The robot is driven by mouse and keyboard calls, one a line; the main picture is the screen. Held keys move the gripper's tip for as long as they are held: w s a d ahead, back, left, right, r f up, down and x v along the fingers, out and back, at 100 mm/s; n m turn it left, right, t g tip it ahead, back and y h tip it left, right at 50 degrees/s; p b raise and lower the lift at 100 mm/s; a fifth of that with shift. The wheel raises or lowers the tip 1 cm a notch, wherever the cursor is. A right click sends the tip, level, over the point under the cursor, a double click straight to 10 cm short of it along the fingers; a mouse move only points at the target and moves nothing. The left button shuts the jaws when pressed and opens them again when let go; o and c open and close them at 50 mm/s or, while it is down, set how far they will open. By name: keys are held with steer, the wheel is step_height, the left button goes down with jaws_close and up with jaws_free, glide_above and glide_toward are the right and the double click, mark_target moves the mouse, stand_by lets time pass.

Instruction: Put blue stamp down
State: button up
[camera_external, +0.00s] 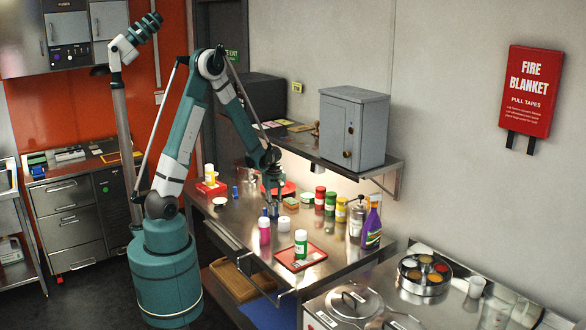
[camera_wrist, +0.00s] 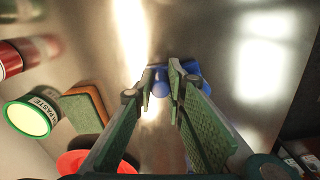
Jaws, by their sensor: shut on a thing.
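The blue stamp (camera_wrist: 190,69) is between and just beyond my fingertips in the wrist view, partly hidden by them. My gripper (camera_wrist: 163,80) is shut on it, with the green-padded fingers close together. In the external view my gripper (camera_external: 269,206) points down over the middle of the steel table (camera_external: 225,222), and the stamp shows there only as a small dark blue patch at its tips. I cannot tell whether the stamp touches the table. Another small blue item (camera_external: 235,191) stands on the table to the left.
A pink bottle (camera_external: 264,231) and a white round container (camera_external: 284,223) stand close to my gripper. A green-labelled bottle (camera_external: 300,243) stands on a red tray (camera_external: 318,254) in front. Several jars, a sponge (camera_external: 291,204) and a purple spray bottle (camera_external: 372,228) are to the right. The left front tabletop is clear.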

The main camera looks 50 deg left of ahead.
steer(key=shift+r, duration=0.15)
steer(key=shift+r, duration=3.15)
steer(key=shift+s+r, duration=0.25)
steer(key=s+b, duration=0.1)
steer(key=s, duration=1.6)
steer(key=shift+s, duration=0.25)
steer(key=shift+a, duration=0.1)
steer(key=a+r, duration=0.2)
steer(key=a, duration=1.2)
steer(key=a+r+b, duration=0.1)
steer(key=a+r, duration=0.1)
steer(key=a, duration=1.3)
steer(key=shift+w, duration=0.45)
